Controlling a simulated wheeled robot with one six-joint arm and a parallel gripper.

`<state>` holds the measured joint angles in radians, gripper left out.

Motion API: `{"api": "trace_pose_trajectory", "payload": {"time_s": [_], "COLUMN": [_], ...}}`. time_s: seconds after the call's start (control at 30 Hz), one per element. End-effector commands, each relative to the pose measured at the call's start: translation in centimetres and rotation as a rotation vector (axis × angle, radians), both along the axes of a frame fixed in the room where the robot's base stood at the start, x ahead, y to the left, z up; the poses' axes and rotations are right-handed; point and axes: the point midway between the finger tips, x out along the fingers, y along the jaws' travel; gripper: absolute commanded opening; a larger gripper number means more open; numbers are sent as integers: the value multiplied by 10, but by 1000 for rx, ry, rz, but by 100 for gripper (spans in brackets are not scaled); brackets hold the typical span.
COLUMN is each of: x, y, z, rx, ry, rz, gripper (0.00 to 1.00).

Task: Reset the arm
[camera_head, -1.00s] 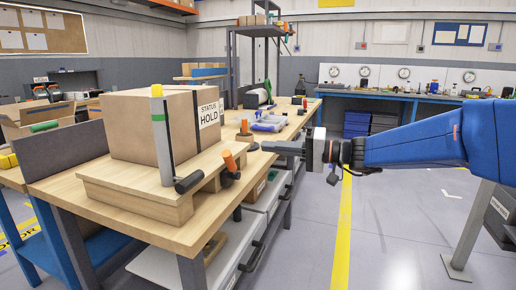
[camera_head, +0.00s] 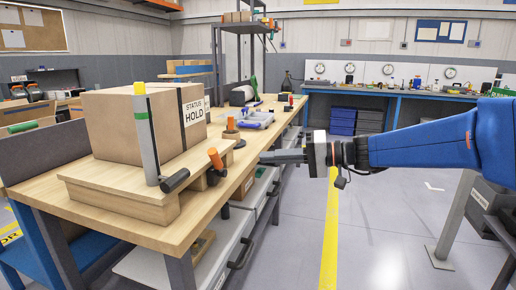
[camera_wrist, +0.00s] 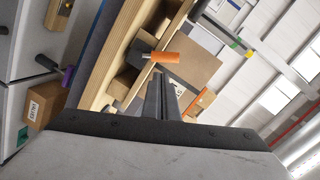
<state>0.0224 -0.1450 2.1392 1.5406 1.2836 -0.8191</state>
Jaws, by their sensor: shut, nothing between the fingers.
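My gripper (camera_head: 283,157) is at the end of my blue arm, reaching leftward in the head view to the right edge of the wooden workbench (camera_head: 75,205). Its fingers are shut with nothing between them. In the wrist view the closed fingers (camera_wrist: 161,98) point toward the bench side, near an orange-handled tool (camera_wrist: 160,57).
A cardboard box (camera_head: 120,128) marked "STATUS HOLD" sits on a wooden pallet (camera_head: 120,197) on the bench, with a grey post (camera_head: 147,140) in front. Drawers (camera_head: 230,240) are below the bench top. A blue bench (camera_head: 385,94) stands at the back. The floor aisle (camera_head: 375,235) is clear.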

Motion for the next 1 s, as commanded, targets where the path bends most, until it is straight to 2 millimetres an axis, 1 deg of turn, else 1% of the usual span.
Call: {"api": "trace_pose_trajectory", "payload": {"time_s": [0.03, 0.1, 0.2, 0.27, 0.3, 0.37, 0.5, 0.57, 0.7, 0.8, 0.9, 1.0], "x": [-19, -46, -83, -104, -117, -136, -176, -192, -224, -242, -256, -265], "y": [-1, -5, -15, -24, -31, -43, -77, -93, -135, -165, -192, -212], "z": [-9, -28, -57, -74, -85, -102, -138, -152, -180, -195, -205, -211], "rx": [-52, -144, -280, -362, -417, -497, -685, -762, -939, -1055, -1151, -1220], "ry": [16, 51, 97, 122, 136, 156, 185, 193, 195, 184, 167, 150], "rz": [10, 19, 21, 15, 8, -6, -56, -84, -165, -231, -292, -341], "gripper": [0, 0, 0, 0, 0, 0, 0, 0, 0, 0, 0, 0]}}
